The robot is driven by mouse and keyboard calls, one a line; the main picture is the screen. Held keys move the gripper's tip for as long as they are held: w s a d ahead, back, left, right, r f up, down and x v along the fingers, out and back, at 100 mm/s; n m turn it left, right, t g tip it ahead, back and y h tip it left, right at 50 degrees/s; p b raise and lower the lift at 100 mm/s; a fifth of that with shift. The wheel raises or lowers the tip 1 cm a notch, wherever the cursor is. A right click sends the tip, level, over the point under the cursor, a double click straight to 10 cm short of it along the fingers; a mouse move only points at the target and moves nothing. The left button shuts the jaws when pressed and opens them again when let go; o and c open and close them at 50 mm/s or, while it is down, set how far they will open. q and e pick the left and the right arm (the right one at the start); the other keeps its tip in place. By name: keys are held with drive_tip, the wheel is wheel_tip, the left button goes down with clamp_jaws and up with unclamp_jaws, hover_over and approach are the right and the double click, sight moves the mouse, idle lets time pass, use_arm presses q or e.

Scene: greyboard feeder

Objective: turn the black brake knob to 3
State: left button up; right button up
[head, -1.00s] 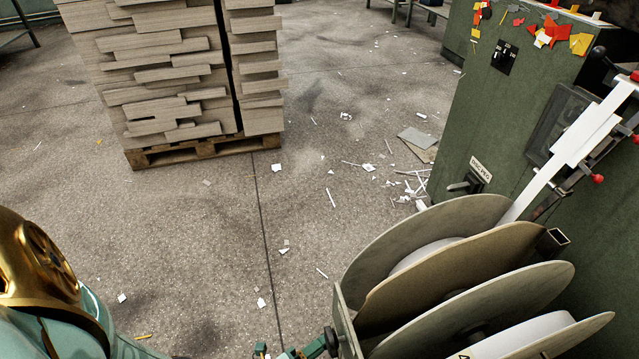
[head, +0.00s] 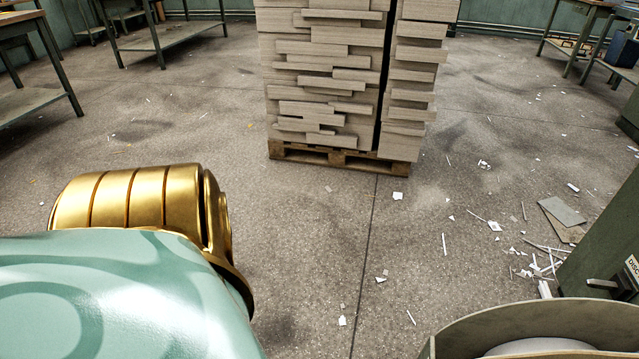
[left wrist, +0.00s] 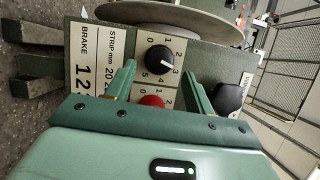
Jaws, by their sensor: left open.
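The black knob (left wrist: 160,59) shows in the left wrist view on a pale dial plate with numbers around it. Its white mark points to the lower right of the picture, toward the 3 as far as I can tell. A red knob (left wrist: 152,101) sits just below it, partly hidden by my gripper. My left gripper (left wrist: 160,75) is open, its two green fingers reaching toward the panel on either side of the lower part of the black knob. I see nothing held between them; contact cannot be told. My right gripper is not in view.
A label plate (left wrist: 95,70) reading BRAKE and STRIP mm is left of the dials. A large disc (left wrist: 170,20) is above them, and a black rounded part (left wrist: 228,97) is to their right. In the head view, stacked board stands on a pallet (head: 340,160), with scrap-strewn floor around it.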

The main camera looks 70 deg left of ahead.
use_arm(q)
drive_tip(key=s+a, duration=0.1)
drive_tip(key=s, duration=1.1)
drive_tip(key=shift+a, duration=0.3)
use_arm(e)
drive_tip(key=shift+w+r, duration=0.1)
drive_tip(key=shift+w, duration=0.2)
use_arm(q)
drive_tip(key=shift+s, duration=0.1)
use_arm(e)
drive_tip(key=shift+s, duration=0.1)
